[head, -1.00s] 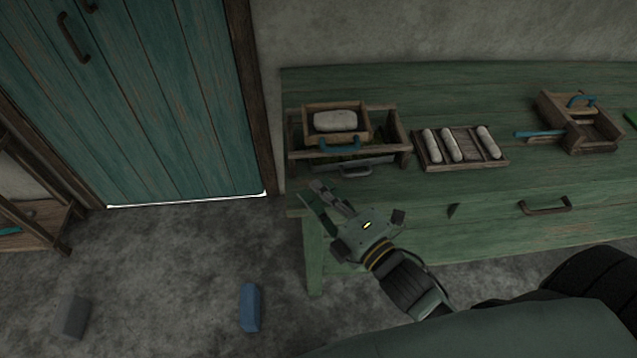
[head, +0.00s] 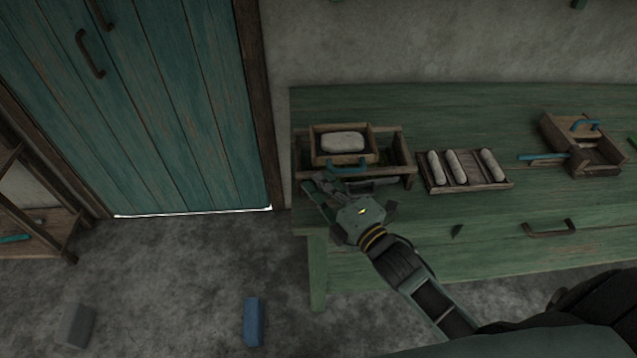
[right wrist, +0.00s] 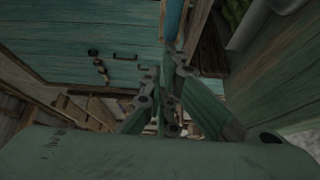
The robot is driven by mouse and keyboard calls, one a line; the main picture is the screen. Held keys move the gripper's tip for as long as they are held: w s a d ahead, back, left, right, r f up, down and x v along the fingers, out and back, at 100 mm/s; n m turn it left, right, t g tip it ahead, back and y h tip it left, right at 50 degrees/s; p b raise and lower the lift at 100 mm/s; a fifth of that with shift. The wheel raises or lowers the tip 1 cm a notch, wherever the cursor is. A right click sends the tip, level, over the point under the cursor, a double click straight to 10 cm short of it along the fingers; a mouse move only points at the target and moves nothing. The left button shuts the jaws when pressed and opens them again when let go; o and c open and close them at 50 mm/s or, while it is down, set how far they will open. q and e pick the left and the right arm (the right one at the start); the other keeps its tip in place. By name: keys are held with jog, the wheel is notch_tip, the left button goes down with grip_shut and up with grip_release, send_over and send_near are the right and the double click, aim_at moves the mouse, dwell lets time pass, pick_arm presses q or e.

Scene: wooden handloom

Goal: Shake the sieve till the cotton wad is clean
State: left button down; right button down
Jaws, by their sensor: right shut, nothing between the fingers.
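The sieve (head: 316,147) is a small wooden tray with a blue handle (head: 347,168) on its front. It sits on a larger wooden frame (head: 403,150) at the left end of the green bench. The pale, greyish cotton wad (head: 343,141) lies in the sieve. My right gripper (head: 320,185) is just in front of the frame, below and left of the handle. It is shut and empty. In the right wrist view its fingers (right wrist: 171,62) point toward a blue bar (right wrist: 173,18), probably the handle. My left gripper is out of view.
A tray (head: 466,184) with several pale rolls lies right of the frame on the green bench (head: 400,108). Farther right is a wooden box (head: 609,156) with blue-handled tools. A blue block (head: 252,322) and a grey block (head: 75,325) lie on the floor.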

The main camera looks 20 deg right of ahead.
aim_at(336, 170)
jog(key=s+d+p, duration=0.1)
jog(key=d, duration=0.4)
jog(key=shift+s+d, duration=0.35)
jog(key=shift+d, duration=0.05)
jog(key=shift+w+a, duration=0.1)
